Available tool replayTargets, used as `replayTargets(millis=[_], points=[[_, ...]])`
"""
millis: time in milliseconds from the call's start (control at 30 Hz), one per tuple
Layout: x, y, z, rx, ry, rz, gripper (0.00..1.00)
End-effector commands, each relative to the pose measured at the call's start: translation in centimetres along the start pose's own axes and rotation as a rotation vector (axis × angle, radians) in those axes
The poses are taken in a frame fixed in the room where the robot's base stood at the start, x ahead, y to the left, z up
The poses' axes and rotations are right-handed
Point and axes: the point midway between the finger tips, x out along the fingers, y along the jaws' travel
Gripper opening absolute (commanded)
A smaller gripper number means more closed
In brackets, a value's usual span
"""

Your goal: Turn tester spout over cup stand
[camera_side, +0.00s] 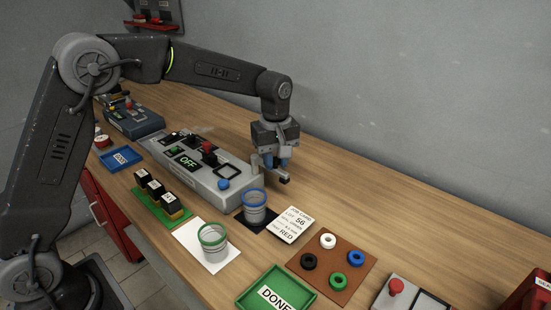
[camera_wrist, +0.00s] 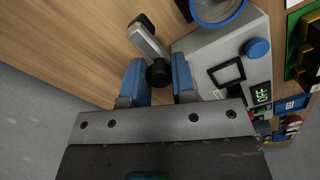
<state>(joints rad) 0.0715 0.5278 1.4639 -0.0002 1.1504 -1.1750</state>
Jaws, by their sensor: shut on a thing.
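The grey tester (camera_side: 205,170) lies along the bench, with an "OFF" display; its near end shows in the wrist view (camera_wrist: 205,48). Its spout (camera_wrist: 148,40) is a pale bar with a dark tip and a round black knob. My gripper (camera_wrist: 160,82) is shut on the knob, one blue finger on each side. In the side view my gripper (camera_side: 279,165) points down at the tester's right end. A blue-rimmed clear cup (camera_side: 255,210) stands on a black square (camera_side: 267,229). In the wrist view the spout tip is left of the cup (camera_wrist: 218,10), apart from it.
A green-rimmed cup (camera_side: 213,241) stands on a white sheet. A brown board (camera_side: 331,278) holds several coloured rings. A green "DONE" tray (camera_side: 262,301) is at the front. The bench behind my gripper is clear up to the wall.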

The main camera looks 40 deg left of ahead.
Motion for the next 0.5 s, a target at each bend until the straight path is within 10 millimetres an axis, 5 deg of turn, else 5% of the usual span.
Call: replayTargets(millis=[500], points=[[-0.1,-2.2,0.7,0.336,0.001,0.002,0.00]])
